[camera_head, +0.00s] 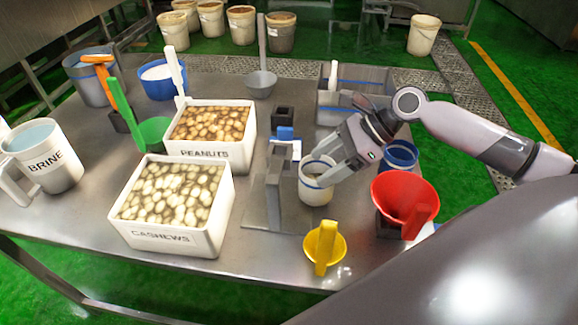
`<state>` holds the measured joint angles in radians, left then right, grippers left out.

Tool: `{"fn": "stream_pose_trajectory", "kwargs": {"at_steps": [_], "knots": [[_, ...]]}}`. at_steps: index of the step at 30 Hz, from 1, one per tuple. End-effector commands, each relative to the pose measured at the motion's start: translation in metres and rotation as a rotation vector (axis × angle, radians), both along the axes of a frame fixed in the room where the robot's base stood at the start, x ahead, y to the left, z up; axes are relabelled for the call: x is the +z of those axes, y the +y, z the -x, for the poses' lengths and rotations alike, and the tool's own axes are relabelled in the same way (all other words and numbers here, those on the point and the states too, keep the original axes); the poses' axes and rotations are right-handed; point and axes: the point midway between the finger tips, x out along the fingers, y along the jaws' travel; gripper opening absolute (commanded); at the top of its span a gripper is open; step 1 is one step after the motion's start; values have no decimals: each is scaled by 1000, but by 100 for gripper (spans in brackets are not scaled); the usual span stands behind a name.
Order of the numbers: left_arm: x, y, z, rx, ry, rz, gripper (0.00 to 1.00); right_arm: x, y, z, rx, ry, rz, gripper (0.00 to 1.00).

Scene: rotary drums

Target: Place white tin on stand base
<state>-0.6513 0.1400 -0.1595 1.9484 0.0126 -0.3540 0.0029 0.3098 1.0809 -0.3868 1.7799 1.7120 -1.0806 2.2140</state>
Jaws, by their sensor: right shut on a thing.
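The white tin (315,190) with a blue band is at the middle right of the metal table. My right gripper (325,172) comes in from the right and is shut on the tin's upper rim. The tin looks upright; I cannot tell whether it touches the table. The grey stand (272,190), with an upright post and a flat base (262,215), stands just left of the tin. The tin is beside the post. My left gripper is not in view.
Bins of cashews (165,240) and peanuts (210,155) stand to the left. A red funnel (403,200), a yellow scoop (325,247) and a blue container (399,157) are close on the right and front. A brine jug (45,160) stands far left.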

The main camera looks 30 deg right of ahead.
Motion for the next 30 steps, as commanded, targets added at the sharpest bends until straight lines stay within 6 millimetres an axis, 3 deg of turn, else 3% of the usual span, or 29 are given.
{"fn": "stream_pose_trajectory", "kwargs": {"at_steps": [3,10,17,20,26,27,29,30], "knots": [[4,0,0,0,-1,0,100,3,22,-10,2,-4,-4,3],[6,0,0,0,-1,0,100,2,39,-19,-1,-3,-2,3],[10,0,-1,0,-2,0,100,3,73,-34,2,-4,-3,3],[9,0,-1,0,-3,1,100,-10,70,-32,-3,3,2,3],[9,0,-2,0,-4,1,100,-12,70,-32,-2,0,1,3],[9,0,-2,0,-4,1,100,-12,70,-32,-2,2,2,74],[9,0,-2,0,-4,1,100,-12,70,-32,-2,2,2,94],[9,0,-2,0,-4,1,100,-12,70,-32,-2,2,2,98]]}}
